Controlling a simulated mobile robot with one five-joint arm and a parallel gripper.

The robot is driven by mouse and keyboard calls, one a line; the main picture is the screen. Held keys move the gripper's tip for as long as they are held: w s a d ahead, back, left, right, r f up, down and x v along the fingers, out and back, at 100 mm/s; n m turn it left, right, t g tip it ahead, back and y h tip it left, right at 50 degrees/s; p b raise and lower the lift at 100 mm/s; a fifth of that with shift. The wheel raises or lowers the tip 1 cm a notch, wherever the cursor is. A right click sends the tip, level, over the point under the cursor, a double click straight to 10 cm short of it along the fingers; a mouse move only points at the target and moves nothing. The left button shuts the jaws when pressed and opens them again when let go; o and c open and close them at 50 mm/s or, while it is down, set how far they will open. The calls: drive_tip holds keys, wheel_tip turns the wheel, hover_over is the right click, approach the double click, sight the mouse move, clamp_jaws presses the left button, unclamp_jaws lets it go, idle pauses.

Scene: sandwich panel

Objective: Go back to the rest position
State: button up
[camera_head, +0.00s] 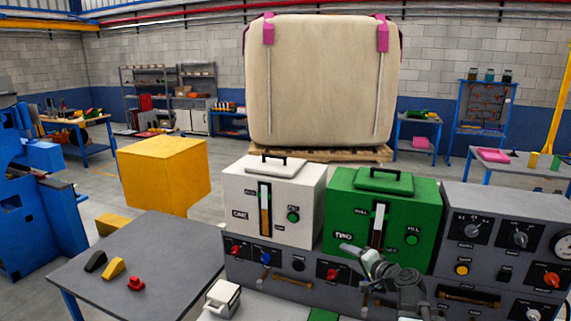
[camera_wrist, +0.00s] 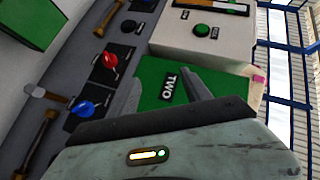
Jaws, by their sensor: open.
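My gripper (camera_head: 366,262) is in front of the lower part of the green box (camera_head: 345,205) marked TWO. Its two fingers are apart in the wrist view (camera_wrist: 165,88), with nothing visible between them. The green panel with the TWO label (camera_wrist: 172,88) shows behind the fingers. I cannot tell whether a fingertip touches it. The white box (camera_head: 243,213) marked ONE stands to the left of the green box.
A grey control panel (camera_head: 232,270) with knobs and handles runs below the boxes. A grey table (camera_head: 165,250) at left carries black, yellow and red pieces. A yellow block (camera_head: 160,175) stands behind it. A large beige padded block (camera_head: 320,80) rises behind the boxes.

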drive_tip(key=s+a+f+n+g+b, duration=0.1)
drive_tip(key=s+a+f+n+g, duration=0.3)
drive_tip(key=a+f, duration=0.3)
drive_tip(key=s+a+f+n+g, duration=0.35)
drive_tip(key=a+f, duration=0.25)
drive_tip(key=a, duration=0.3)
drive_tip(key=s+d+f+g+h, duration=0.2)
drive_tip(key=s+d+h, duration=0.1)
drive_tip(key=s+d, duration=0.2)
drive_tip(key=s+d+f+n+g+h, duration=0.1)
drive_tip(key=s+d+f+g+h, duration=0.1)
drive_tip(key=s, duration=0.4)
drive_tip(key=d+g, duration=0.1)
drive_tip(key=d, duration=0.1)
drive_tip(key=shift+s+d+f+g+h, duration=0.2)
drive_tip(key=shift+d+f+g+h, duration=0.1)
drive_tip(key=shift+d+g+h, duration=0.1)
drive_tip(key=shift+n, duration=0.25)
